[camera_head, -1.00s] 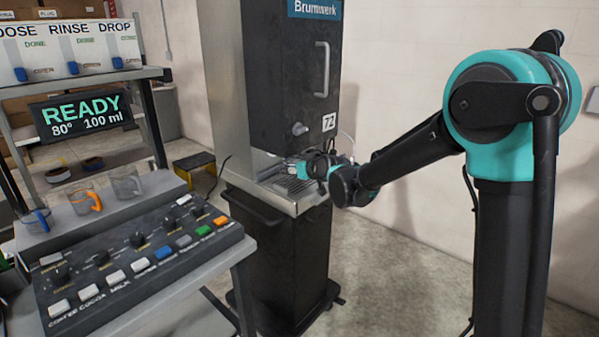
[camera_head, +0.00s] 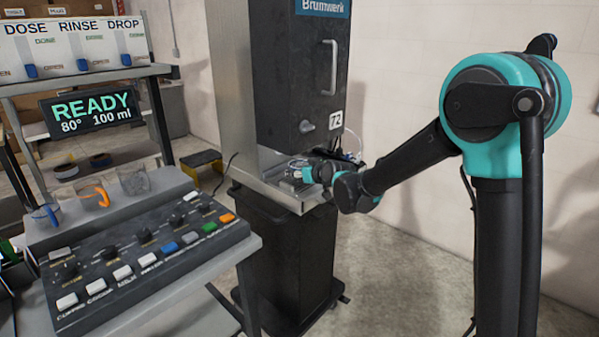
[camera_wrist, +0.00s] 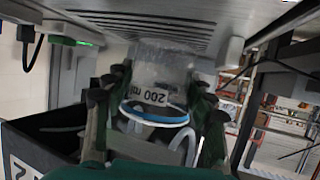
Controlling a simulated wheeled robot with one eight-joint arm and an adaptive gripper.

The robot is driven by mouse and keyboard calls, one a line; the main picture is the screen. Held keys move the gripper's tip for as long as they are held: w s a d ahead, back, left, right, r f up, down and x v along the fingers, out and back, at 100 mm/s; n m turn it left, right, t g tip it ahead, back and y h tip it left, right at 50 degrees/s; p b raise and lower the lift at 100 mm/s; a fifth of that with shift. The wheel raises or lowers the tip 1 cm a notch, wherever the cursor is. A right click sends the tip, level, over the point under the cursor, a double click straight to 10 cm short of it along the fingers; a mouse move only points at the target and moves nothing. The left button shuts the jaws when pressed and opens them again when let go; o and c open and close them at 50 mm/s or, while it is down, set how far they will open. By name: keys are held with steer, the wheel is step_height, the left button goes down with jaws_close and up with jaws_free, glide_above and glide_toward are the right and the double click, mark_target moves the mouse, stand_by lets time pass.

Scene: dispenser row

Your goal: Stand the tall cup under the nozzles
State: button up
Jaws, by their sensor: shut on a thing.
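My gripper (camera_head: 318,172) is inside the front bay of the black dispenser (camera_head: 297,80), low over its tray. In the wrist view, my gripper (camera_wrist: 160,92) has dark fingers on both sides of a clear cup (camera_wrist: 158,72) marked "200 ml" and is shut on it. The cup has a blue ring and a pale handle on the near side. Its far end is close to the slotted grate (camera_wrist: 140,22); I cannot tell whether they touch. In the head view the cup is small and mostly hidden by my gripper. The nozzles are not clearly visible.
A button panel (camera_head: 145,250) stands on a bench at the left. Several cups, one with an orange handle (camera_head: 92,197), stand behind it. A display (camera_head: 92,112) reads READY, 80°, 100 ml.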

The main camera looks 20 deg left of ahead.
steer(key=shift+f, duration=0.4)
steer(key=o, duration=1)
